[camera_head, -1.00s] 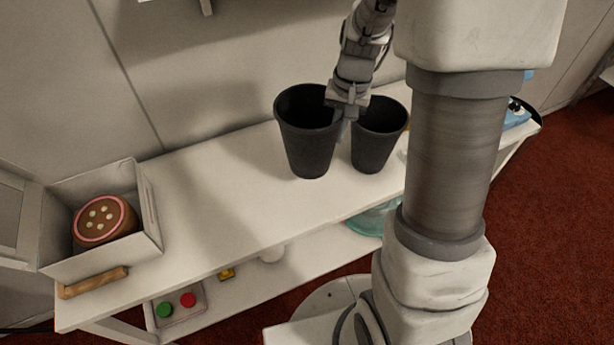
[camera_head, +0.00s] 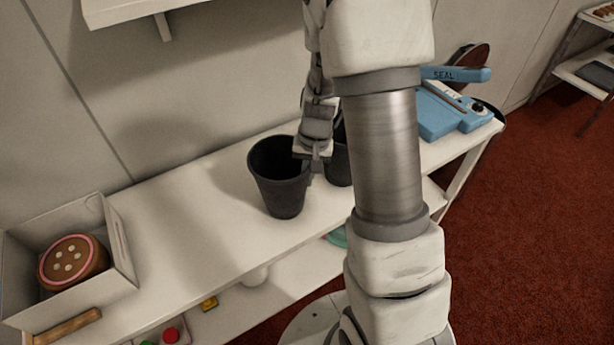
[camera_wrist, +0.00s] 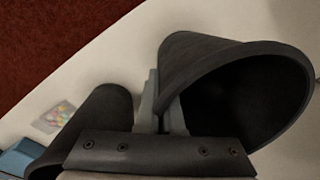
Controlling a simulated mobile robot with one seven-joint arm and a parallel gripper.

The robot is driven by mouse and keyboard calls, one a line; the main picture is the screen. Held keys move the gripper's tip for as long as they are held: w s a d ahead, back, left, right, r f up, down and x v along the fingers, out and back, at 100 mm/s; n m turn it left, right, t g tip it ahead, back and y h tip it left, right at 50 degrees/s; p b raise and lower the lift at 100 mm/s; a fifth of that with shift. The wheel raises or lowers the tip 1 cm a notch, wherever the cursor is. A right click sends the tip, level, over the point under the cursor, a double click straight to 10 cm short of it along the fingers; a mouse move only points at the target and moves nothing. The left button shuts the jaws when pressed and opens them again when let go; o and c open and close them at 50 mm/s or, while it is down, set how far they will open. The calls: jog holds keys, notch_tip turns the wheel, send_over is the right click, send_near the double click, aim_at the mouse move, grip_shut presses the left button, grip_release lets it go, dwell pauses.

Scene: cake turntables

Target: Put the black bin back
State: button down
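Two black bins stand on the white table. The left black bin (camera_head: 270,190) is upright and empty inside as far as I see; it also shows tilted in the wrist view (camera_wrist: 205,60). The right black bin (camera_head: 342,165) is mostly hidden behind my arm; in the wrist view its dark side (camera_wrist: 100,115) shows at left. My gripper (camera_head: 311,168) points down at the right rim of the left bin. In the wrist view my gripper's fingers (camera_wrist: 162,115) lie close together on either side of that bin's wall, one outside and one inside, and look shut on it.
An open white box (camera_head: 115,275) with a pink-edged cake (camera_head: 72,262) sits at the table's left end. A blue sealer (camera_head: 440,110) stands at the right end. The tabletop (camera_head: 185,215) between box and bins is clear. A shelf (camera_head: 125,10) hangs above.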

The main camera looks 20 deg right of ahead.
jog(key=shift+f, duration=0.1)
jog(key=c, duration=1.5)
grip_release()
jog(key=shift+f, duration=0.1)
jog(key=o, duration=0.4)
jog(key=shift+r, duration=0.2)
notch_tip(320, 180, up, 12)
jog(key=d+p, duration=0.1)
jog(key=p, duration=0.1)
jog(key=s+a+r+n+t, duration=0.1)
jog(key=s+a+r, duration=0.1)
jog(key=s+r, duration=0.3)
jog(key=s+a+r+n+t, duration=0.2)
jog(key=s+r, duration=0.3)
jog(key=s, duration=0.2)
jog(key=s+a+r+n+t+h, duration=0.1)
jog(key=s+a+r+n, duration=0.1)
jog(key=s+r, duration=0.3)
jog(key=shift+s+t, duration=0.4)
